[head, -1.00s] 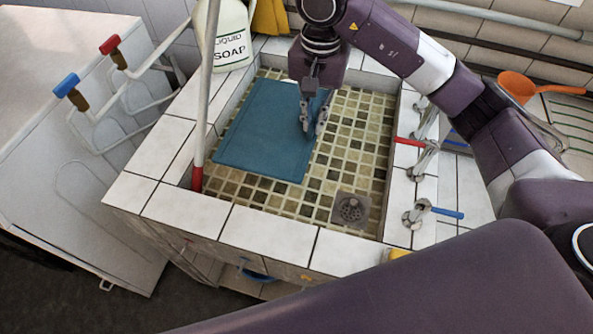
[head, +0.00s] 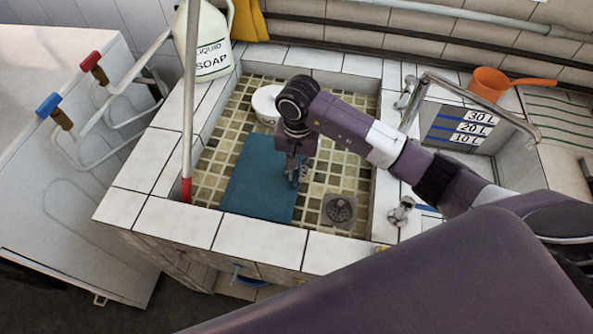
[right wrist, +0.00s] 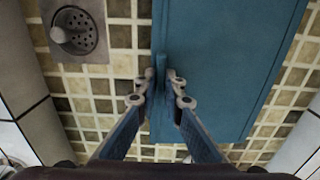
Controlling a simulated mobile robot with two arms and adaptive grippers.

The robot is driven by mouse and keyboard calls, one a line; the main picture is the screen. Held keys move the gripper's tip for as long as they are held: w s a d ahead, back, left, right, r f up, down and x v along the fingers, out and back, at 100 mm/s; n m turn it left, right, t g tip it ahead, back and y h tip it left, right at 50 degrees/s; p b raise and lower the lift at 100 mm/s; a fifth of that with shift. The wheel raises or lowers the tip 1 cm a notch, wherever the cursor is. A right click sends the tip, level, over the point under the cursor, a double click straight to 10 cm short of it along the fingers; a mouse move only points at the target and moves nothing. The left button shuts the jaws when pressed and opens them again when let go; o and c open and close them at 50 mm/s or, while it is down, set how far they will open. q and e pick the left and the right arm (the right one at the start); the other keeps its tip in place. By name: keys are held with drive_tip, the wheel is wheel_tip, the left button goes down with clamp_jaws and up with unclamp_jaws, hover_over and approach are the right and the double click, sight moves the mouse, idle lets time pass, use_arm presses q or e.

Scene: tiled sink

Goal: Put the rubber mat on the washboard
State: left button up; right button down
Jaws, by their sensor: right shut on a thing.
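The rubber mat is a flat teal sheet (head: 255,180) lying in the tiled sink, close to its front wall. My right gripper (head: 297,178) reaches down into the sink at the mat's right side. In the right wrist view the fingertips (right wrist: 161,76) are shut on the edge of the mat (right wrist: 225,60), with a small fold pinched between them. A board with green lines (head: 560,118), which looks like the washboard, lies at the far right beyond the basin. My left gripper is not in view.
A white round container (head: 266,103) sits in the sink behind the mat. The drain (head: 339,211) is right of the mat. A soap bottle (head: 208,50) stands at the back left. An orange pan (head: 490,84), a bent faucet (head: 480,98) and a marked basin (head: 470,130) are at right.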

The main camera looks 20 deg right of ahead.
drive_tip(key=shift+f, duration=0.25)
drive_tip(key=shift+f+b, duration=0.25)
drive_tip(key=shift+b, duration=0.1)
drive_tip(key=c, duration=2)
unclamp_jaws()
drive_tip(key=shift+c, duration=0.2)
drive_tip(key=shift+r, duration=0.1)
